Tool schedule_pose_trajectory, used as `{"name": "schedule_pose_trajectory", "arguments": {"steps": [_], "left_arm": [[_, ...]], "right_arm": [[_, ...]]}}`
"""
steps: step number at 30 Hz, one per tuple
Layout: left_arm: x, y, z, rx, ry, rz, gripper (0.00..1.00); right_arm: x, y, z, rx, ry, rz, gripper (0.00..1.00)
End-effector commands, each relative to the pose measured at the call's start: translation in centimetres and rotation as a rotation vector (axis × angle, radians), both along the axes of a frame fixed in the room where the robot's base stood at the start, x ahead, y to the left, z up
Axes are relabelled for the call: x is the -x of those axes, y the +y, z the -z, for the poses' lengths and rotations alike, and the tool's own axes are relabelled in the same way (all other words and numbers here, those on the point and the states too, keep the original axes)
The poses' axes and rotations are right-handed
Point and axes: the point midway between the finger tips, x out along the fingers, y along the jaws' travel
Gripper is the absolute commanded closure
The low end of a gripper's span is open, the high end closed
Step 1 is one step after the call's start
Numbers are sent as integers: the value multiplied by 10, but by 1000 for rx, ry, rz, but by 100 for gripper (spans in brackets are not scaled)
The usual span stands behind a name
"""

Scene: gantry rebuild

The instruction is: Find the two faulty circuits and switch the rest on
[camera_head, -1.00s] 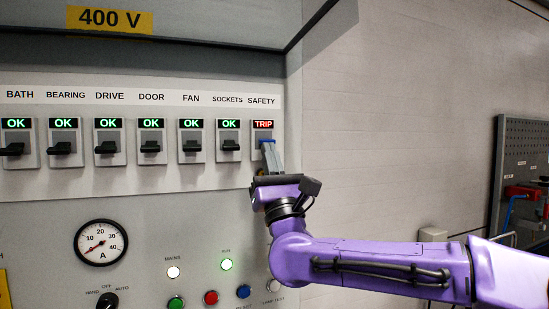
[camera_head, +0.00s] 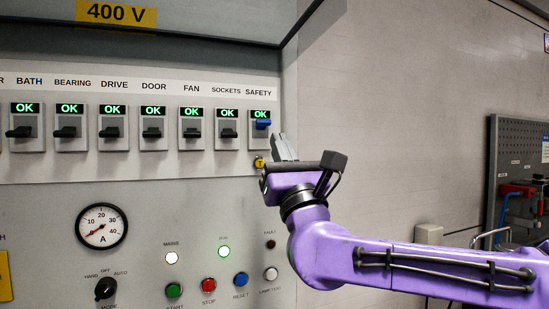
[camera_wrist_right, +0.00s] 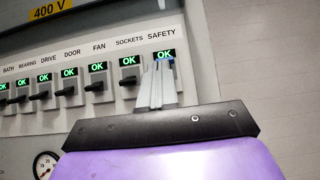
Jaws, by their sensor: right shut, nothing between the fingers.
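A row of breakers runs across the panel in the head view. The BATH (camera_head: 26,132), BEARING (camera_head: 70,132), DRIVE (camera_head: 112,132), DOOR (camera_head: 153,131), FAN (camera_head: 191,132) and SOCKETS (camera_head: 228,131) breakers have black levers and green OK displays. The SAFETY breaker (camera_head: 260,140) has a blue lever (camera_head: 263,125), and its display reads green OK. My right gripper (camera_head: 283,146) is shut and empty, just right of and below the SAFETY breaker, apart from it. In the right wrist view its closed fingers (camera_wrist_right: 157,84) partly cover the SAFETY breaker. My left gripper is out of view.
Below sit an ammeter (camera_head: 101,226), a mode knob (camera_head: 106,288), green (camera_head: 174,291), red (camera_head: 209,285) and blue (camera_head: 241,279) buttons, and lit lamps. A small yellow tag (camera_head: 259,162) hangs below SAFETY. Plain wall is free at right; a tool board (camera_head: 520,165) stands farther right.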

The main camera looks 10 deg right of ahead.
Motion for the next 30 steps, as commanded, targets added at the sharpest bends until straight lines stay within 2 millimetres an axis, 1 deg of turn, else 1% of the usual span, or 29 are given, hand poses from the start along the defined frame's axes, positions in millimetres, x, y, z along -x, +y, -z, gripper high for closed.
{"name": "schedule_pose_trajectory", "arguments": {"steps": [1,6,14,30], "left_arm": [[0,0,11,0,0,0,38],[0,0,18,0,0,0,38],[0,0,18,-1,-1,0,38],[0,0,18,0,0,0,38]], "right_arm": [[6,0,8,-2,-1,-4,100],[16,3,10,0,0,-14,100],[18,6,8,0,1,-19,100],[18,4,8,1,1,-15,100]]}}
